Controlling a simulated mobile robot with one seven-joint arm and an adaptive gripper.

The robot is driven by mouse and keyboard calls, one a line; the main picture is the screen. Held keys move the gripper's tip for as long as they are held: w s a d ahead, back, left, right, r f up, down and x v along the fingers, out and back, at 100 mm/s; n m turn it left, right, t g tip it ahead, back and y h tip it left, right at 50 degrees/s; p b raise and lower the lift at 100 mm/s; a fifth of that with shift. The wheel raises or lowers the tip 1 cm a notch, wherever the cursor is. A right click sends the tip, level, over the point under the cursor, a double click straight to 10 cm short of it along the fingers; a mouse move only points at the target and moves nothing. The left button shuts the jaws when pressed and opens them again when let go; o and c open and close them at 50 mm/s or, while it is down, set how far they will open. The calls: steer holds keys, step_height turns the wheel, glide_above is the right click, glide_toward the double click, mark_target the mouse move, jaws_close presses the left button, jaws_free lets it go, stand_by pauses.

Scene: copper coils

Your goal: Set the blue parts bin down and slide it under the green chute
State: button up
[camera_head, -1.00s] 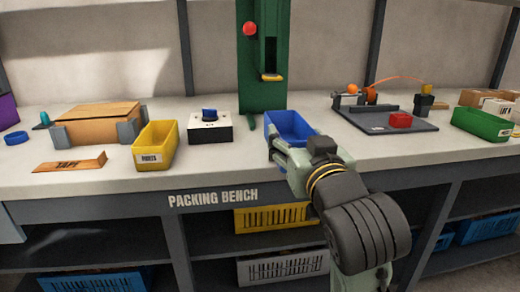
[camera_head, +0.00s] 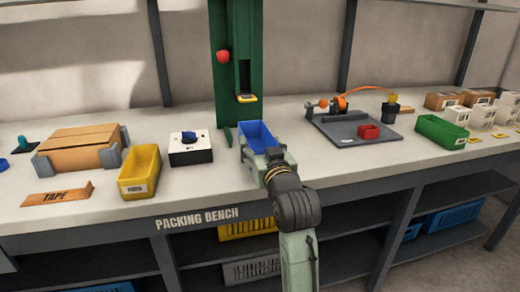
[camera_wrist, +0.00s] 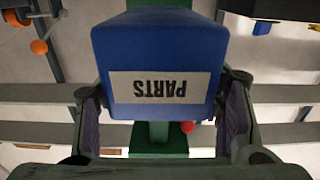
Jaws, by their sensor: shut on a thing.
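The blue parts bin (camera_head: 257,133) is at the bench's front-middle, just right of and in front of the foot of the green chute (camera_head: 222,70). The chute's yellow-edged spout (camera_head: 246,98) is above and behind the bin. My gripper (camera_head: 266,158) is shut on the bin from the front. In the wrist view, the fingers of my gripper (camera_wrist: 161,108) flank the bin (camera_wrist: 160,45), whose PARTS label appears upside down. The bin looks roughly level and its inside looks empty in the head view. I cannot tell whether its base touches the bench.
A white switch box (camera_head: 191,153) with a blue knob and a yellow bin (camera_head: 139,174) stand to the left. A green bin (camera_head: 441,132) is farther right. A red ball (camera_head: 223,56) is on the chute.

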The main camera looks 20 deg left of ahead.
mark_target(256, 143)
steer(key=shift+x, duration=1.15)
steer(key=shift+w+d+f, duration=0.1)
steer(key=shift+w+f, duration=0.05)
steer(key=shift+f, duration=1.7)
steer(key=shift+f, duration=0.25)
steer(key=o, duration=1.2)
steer(key=shift+r, duration=0.1)
